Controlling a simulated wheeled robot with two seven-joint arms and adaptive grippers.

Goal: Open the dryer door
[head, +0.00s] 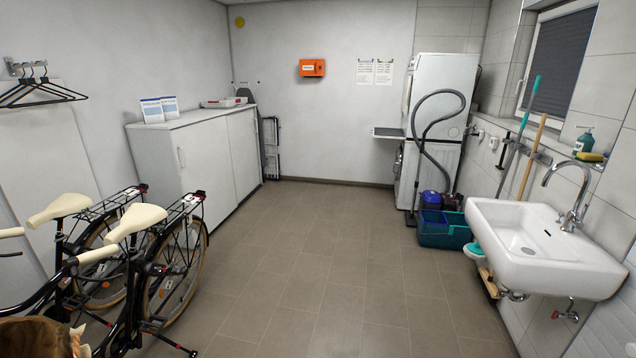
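A white stacked dryer (444,85) stands in the back right corner, above a lower white machine (436,172). I see mainly their side panels. Their fronts face left and show only as a narrow strip at a steep angle, so I cannot tell how the dryer door stands. A shelf-like board (388,133) sticks out to the left between the two machines. Neither of my grippers is in view.
Two bicycles (128,240) stand at the left, before a white cabinet (190,160). A sink (540,245) is at the right. The middle floor (310,260) is clear.

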